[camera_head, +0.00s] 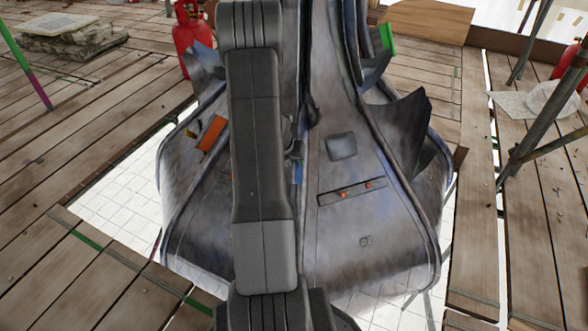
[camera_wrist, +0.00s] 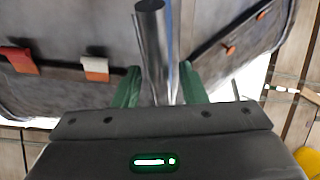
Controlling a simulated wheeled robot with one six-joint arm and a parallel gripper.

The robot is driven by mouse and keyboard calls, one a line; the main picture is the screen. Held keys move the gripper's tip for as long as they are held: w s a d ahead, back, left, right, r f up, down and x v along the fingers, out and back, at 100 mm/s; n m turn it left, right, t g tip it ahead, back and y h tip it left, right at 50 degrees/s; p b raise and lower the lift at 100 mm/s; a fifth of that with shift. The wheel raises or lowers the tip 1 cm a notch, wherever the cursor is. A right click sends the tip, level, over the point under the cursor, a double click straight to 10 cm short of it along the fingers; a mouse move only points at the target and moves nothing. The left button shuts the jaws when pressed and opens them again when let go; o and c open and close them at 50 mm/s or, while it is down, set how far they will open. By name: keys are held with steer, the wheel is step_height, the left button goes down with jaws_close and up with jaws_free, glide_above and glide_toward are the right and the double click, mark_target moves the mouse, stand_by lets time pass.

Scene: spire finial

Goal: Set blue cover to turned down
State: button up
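The blue cover (camera_head: 298,172) shows as a small blue patch at the right edge of my arm, on the grey metal finial; the arm hides most of what surrounds it. In the wrist view a thin blue strip (camera_wrist: 185,72) shows beside the right finger. My gripper (camera_wrist: 162,88) has its two green fingers apart, with a shiny grey metal post (camera_wrist: 152,45) standing up between them. I cannot tell whether either finger touches the post or the blue strip. In the head view my arm mostly hides the gripper.
An orange flap (camera_head: 212,133) is on the finial's left face, and a green piece (camera_head: 387,38) is at its upper right. A slotted plate with orange pegs (camera_head: 352,190) is on the right face. A red gas bottle (camera_head: 190,38) stands behind. Plank decking surrounds an open gap.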

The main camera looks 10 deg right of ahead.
steer(key=shift+x, duration=0.95)
steer(key=shift+c, duration=0.2)
